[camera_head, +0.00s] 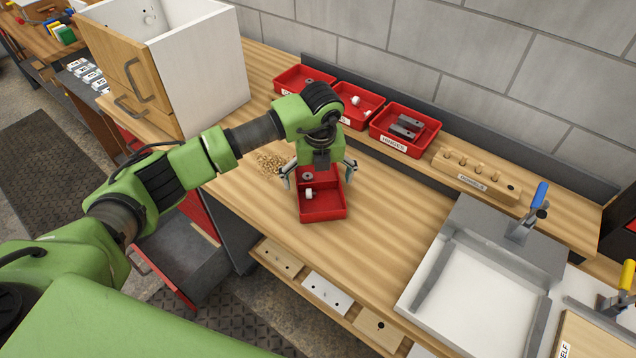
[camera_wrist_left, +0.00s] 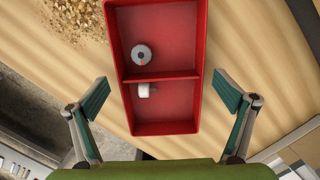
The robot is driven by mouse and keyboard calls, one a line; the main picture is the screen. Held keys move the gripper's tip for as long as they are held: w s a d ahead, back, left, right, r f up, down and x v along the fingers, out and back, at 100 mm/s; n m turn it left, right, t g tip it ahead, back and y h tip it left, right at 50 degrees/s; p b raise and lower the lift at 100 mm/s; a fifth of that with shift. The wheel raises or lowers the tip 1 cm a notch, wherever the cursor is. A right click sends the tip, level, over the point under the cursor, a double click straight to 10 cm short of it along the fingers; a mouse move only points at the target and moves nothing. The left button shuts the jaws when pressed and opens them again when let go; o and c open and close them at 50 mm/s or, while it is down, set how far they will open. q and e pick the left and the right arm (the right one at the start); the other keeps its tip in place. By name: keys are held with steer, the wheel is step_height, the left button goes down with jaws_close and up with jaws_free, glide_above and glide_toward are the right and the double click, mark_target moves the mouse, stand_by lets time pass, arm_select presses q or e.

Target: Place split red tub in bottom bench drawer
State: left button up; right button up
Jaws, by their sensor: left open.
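The split red tub (camera_head: 321,207) sits on the wooden bench top, with a divider across it. In the left wrist view the tub (camera_wrist_left: 165,108) holds a grey disc with a hole (camera_wrist_left: 141,55) in one compartment and a small white part (camera_wrist_left: 146,90) beside the divider. My left gripper (camera_head: 320,173) is above the tub, open, with one finger out on each side; in the wrist view both fingers (camera_wrist_left: 160,82) stand clear of the tub walls. An open grey drawer (camera_head: 183,257) sticks out low under the bench, left of the tub.
Red bins (camera_head: 404,131) with parts line the back wall, beside a wooden peg block (camera_head: 475,173). Wood chips (camera_head: 268,163) lie near the tub. A grey tray fixture (camera_head: 480,290) is at right.

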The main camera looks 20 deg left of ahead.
arm_select(q)
steer(key=shift+w+f, duration=0.1)
steer(key=shift+f, duration=0.25)
steer(key=c, duration=1.2)
steer(key=shift+c, duration=0.7)
steer(key=shift+r, duration=0.2)
